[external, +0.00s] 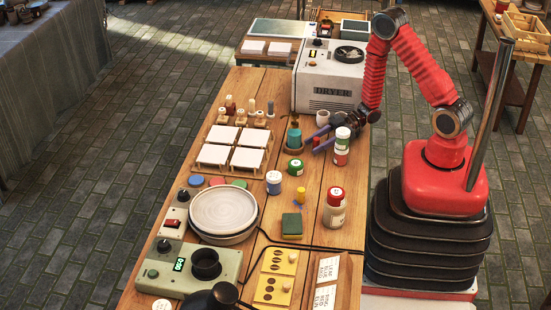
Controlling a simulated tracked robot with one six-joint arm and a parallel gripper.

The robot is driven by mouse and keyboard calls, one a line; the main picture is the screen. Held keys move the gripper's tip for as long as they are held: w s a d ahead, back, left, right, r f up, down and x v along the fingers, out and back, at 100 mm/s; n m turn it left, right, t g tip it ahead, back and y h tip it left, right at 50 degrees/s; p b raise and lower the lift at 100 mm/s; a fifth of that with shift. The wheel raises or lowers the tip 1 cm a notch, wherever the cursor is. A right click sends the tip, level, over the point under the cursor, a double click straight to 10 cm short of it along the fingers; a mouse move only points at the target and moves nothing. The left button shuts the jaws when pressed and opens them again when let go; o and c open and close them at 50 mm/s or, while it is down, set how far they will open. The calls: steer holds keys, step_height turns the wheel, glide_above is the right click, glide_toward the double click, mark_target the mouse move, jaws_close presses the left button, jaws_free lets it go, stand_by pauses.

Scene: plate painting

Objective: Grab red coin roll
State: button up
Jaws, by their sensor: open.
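A small red cylinder (316,141), which looks like the red coin roll, stands on the wooden table (306,255) near its middle. It is partly hidden by my gripper (311,145). My gripper reaches in from the right, low over the table, with its dark fingers spread and pointing left. In this view the red cylinder shows between the two fingers; I cannot tell whether either finger touches it.
A white dryer (325,85) is behind. White tiles (248,158) lie left, and a red-lidded jar (335,212) stands in front.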

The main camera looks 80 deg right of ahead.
mark_target(317, 138)
jaws_close()
stand_by(0.5)
steer(key=shift+r, duration=5)
